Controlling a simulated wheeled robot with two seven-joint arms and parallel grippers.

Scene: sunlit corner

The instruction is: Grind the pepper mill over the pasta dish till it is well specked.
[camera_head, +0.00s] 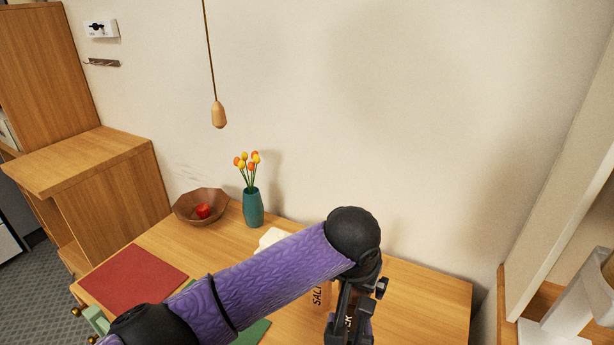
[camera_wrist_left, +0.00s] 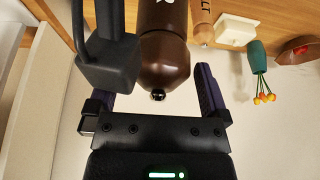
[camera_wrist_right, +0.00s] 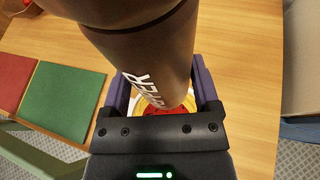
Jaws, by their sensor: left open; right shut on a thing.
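The dark brown pepper mill (camera_wrist_right: 150,50) has pale lettering. My right gripper (camera_head: 350,318) is shut on it; its fingers flank the mill in the right wrist view (camera_wrist_right: 158,95). In the left wrist view the mill (camera_wrist_left: 165,62) shows its rounded end and small metal knob. My left gripper (camera_wrist_left: 155,95) is open, with its fingers to either side of that end. The pasta dish (camera_wrist_right: 160,107), red with a yellow rim, lies below the mill in the right wrist view, mostly hidden. Any specks are too small to tell. The head view hides the dish behind my purple arm.
A light wooden salt mill (camera_head: 318,296) stands close beside the grippers. A white block (camera_head: 270,238), a teal vase of tulips (camera_head: 253,208) and a wooden bowl (camera_head: 200,193) stand near the wall. A red mat (camera_head: 132,275) and green mat (camera_wrist_right: 62,103) lie left. The table's right side is clear.

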